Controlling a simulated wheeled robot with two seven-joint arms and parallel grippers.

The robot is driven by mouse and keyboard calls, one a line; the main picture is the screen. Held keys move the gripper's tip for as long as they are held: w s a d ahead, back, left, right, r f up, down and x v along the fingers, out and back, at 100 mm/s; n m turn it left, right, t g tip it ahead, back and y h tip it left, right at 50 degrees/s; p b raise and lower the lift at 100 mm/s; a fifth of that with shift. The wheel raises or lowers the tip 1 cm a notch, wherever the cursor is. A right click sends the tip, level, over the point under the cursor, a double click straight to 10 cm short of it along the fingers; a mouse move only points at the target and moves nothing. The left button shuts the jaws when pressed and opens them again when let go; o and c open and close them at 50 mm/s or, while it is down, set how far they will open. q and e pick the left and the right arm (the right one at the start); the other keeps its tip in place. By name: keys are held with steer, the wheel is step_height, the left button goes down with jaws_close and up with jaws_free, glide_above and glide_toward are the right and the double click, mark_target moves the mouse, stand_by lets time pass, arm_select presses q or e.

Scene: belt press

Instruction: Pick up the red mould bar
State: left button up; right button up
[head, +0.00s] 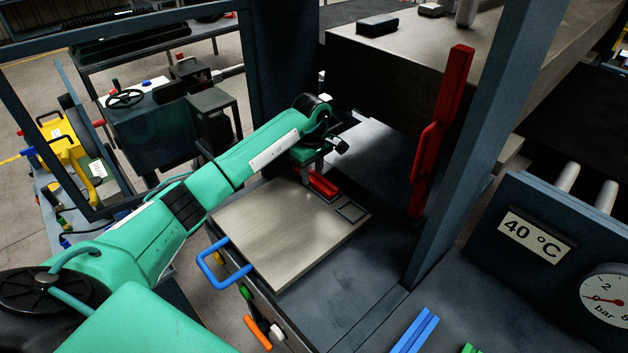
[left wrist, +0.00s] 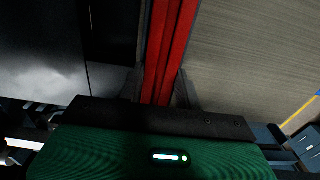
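The red mould bar (head: 322,185) lies at the far edge of a pale metal plate (head: 285,225). In the left wrist view the bar (left wrist: 168,45) runs away from the gripper, beside the plate (left wrist: 255,55). My left gripper (head: 314,174) is over the bar, partly hidden by its own wrist in the head view. In the left wrist view its two fingers (left wrist: 161,88) sit close against both sides of the bar, with no clear gap. Whether the bar is lifted does not show. My right gripper is not in view.
A tall red lever (head: 440,125) and a blue-grey post (head: 480,140) stand right of the plate. The heavy press block (head: 430,65) overhangs behind. A blue handle (head: 212,265) sticks out at the plate's near left. The dark bed (head: 355,270) in front is clear.

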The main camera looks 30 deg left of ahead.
arm_select(q)
jaws_close()
steer(key=shift+r, duration=0.1)
steer(key=shift+r, duration=0.45)
step_height(320, 180, up, 9)
steer(key=b, duration=0.4)
step_height(320, 180, up, 8)
glide_above(312, 176)
steer(key=shift+s+d+r, duration=0.15)
steer(key=shift+r, duration=0.85)
